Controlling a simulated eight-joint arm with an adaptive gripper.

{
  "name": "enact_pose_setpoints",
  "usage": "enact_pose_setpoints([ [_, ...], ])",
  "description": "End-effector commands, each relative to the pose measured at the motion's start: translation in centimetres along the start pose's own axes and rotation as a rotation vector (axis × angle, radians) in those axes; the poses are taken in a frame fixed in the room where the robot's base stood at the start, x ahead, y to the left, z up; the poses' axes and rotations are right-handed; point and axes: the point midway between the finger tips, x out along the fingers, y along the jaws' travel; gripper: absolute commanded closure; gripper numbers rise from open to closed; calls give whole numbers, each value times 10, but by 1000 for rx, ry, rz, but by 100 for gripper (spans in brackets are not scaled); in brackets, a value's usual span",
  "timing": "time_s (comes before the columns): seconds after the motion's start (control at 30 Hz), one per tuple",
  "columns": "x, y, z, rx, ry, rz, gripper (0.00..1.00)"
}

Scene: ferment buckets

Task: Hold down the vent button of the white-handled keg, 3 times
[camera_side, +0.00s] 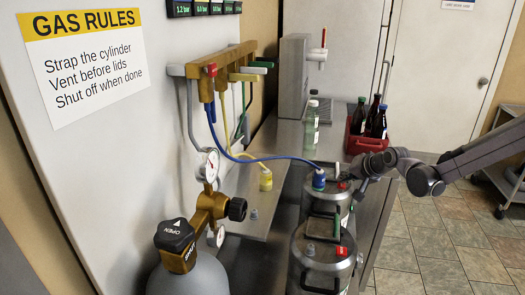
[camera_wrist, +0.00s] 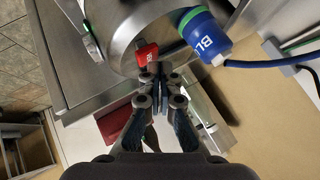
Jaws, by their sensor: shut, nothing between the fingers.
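The far steel keg (camera_side: 322,205) stands on the counter with a blue connector (camera_side: 319,179) on its lid and a pale handle (camera_side: 337,169) at its top. Its red vent button (camera_side: 342,185) is a small block at the lid's right side. In the wrist view the red button (camera_wrist: 146,53) lies just beyond my fingertips, beside the blue connector (camera_wrist: 205,35). My gripper (camera_wrist: 160,74) is shut and empty. In the side view my gripper (camera_side: 357,184) is close to the button; I cannot tell whether they touch.
A nearer keg (camera_side: 318,270) has a green handle (camera_side: 309,229) and its own red button (camera_side: 341,251). A blue hose (camera_side: 250,158) runs from the wall manifold to the far keg. A red crate (camera_side: 365,144) of bottles stands behind. A gas cylinder (camera_side: 190,275) is front left.

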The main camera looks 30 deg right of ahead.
Motion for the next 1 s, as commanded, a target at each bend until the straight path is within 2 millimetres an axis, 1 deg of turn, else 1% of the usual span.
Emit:
enact_pose_setpoints([
  [1.0,5,4,4,0,0,0,100],
])
